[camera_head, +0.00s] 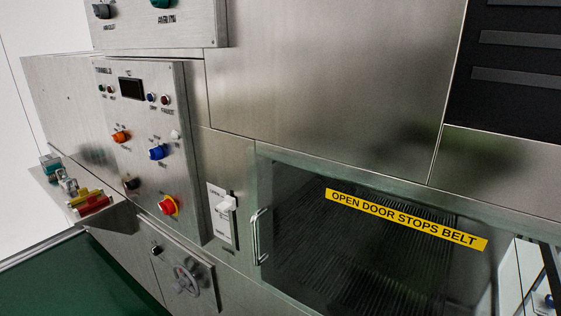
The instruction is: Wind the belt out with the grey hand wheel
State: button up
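The grey hand wheel (187,280) sits on a small square metal plate low on the machine front, below the control panel. Its rim and spokes show, seen at a slant, and nothing touches it. The belt (390,245) looks like the dark ribbed surface behind the glass door (300,220); the glass makes it hard to see clearly. The door looks shut and carries a yellow label reading "OPEN DOOR STOPS BELT" (405,219). My gripper is not in view.
A control panel (150,150) with coloured knobs and a red emergency button (168,206) stands above the wheel. A shelf (60,190) with small items and a green surface (75,280) lie at left.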

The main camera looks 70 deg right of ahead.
aim_at(186, 280)
jog(key=j+z, duration=0.15)
jog(key=z, duration=0.35)
jog(key=k+j+z, duration=0.1)
jog(key=z, duration=0.4)
jog(key=k+z, duration=0.15)
jog(key=z, duration=0.3)
jog(key=k+j+z, duration=0.1)
jog(key=z, duration=0.4)
jog(key=k+z, duration=0.15)
jog(key=z, duration=0.35)
